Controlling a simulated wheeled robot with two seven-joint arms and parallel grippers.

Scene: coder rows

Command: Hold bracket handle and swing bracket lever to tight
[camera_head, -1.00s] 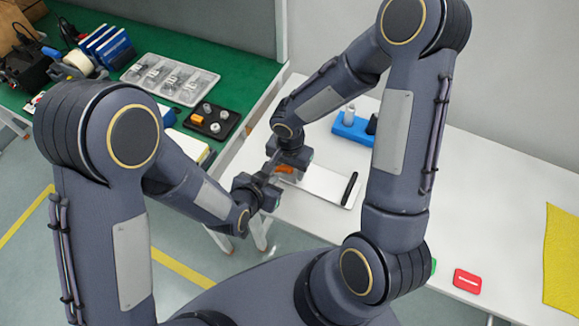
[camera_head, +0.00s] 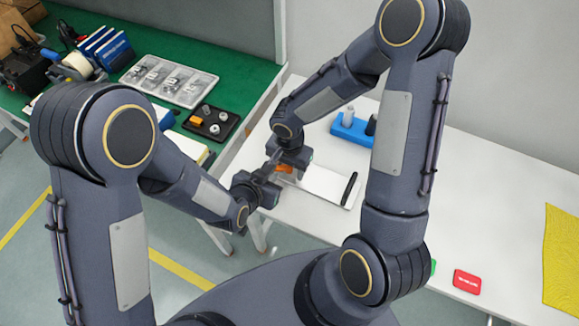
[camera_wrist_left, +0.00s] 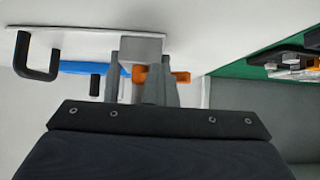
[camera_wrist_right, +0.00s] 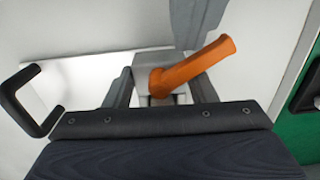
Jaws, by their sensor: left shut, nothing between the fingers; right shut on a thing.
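The bracket is a white plate (camera_head: 325,184) on the white table, with a black handle (camera_head: 350,188) at its right end. The handle also shows in the left wrist view (camera_wrist_left: 36,58) and the right wrist view (camera_wrist_right: 35,100). A grey block (camera_wrist_left: 141,48) at the other end carries the orange lever (camera_wrist_right: 195,66). My right gripper (camera_head: 287,168) is over that end, its fingers on either side of the block, shut on the bracket. My left gripper (camera_head: 271,172) is shut and empty, close beside the lever.
A blue holder (camera_head: 350,128) stands behind the plate. A red sign (camera_head: 467,281) with white lettering lies at the front right, and a yellow cloth (camera_head: 562,255) at the far right. A green bench (camera_head: 238,72) with a black tray (camera_head: 211,123) is on the left.

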